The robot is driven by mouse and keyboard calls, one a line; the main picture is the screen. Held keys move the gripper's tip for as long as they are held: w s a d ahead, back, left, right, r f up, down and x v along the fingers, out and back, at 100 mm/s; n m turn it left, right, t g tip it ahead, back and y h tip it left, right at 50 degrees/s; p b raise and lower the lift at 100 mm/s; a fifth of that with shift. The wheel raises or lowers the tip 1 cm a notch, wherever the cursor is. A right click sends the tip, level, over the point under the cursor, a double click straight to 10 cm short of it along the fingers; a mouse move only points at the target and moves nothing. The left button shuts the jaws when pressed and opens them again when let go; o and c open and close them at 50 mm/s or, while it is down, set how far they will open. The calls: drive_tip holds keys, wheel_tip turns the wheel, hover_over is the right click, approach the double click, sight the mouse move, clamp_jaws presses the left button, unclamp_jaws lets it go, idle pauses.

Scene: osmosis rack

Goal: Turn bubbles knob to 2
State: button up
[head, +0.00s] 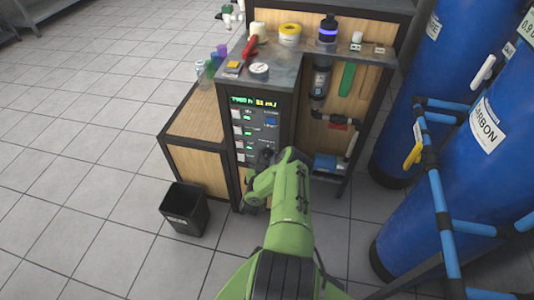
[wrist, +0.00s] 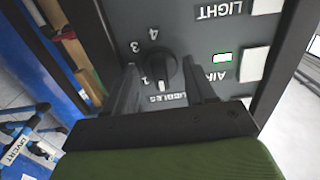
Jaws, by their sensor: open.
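The bubbles knob (wrist: 156,74) is a round black dial on the dark panel in the wrist view. Upside-down labels 4, 3 and 1 and the word BUBBLES surround it; the 2 is not visible, and the left finger covers part of that side. A light mark shows on the knob's lower side in the picture, near the 1; its exact setting is unclear. My gripper (wrist: 163,74) is open, with one finger on each side of the knob. A gap shows at the right finger; contact at the left cannot be told. In the head view my arm partly hides the panel's lower part.
The control panel (head: 240,125) has several switches and a lit display (head: 254,102). Shelves with pipes are right of the panel. A black bin (head: 185,211) stands on the floor, left.

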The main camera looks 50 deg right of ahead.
drive_tip(key=c, duration=0.8)
drive_tip(key=shift+m, duration=0.3)
drive_tip(key=m+p, duration=0.1)
drive_tip(key=m, duration=0.2)
drive_tip(key=shift+m, duration=0.4)
drive_tip(key=m, duration=0.4)
drive_tip(key=shift+s+m, duration=0.1)
drive_tip(key=shift+m, duration=0.2)
drive_tip(key=m, duration=0.4)
drive_tip(key=shift+f+m, duration=0.1)
drive_tip(key=shift+m, duration=2.3)
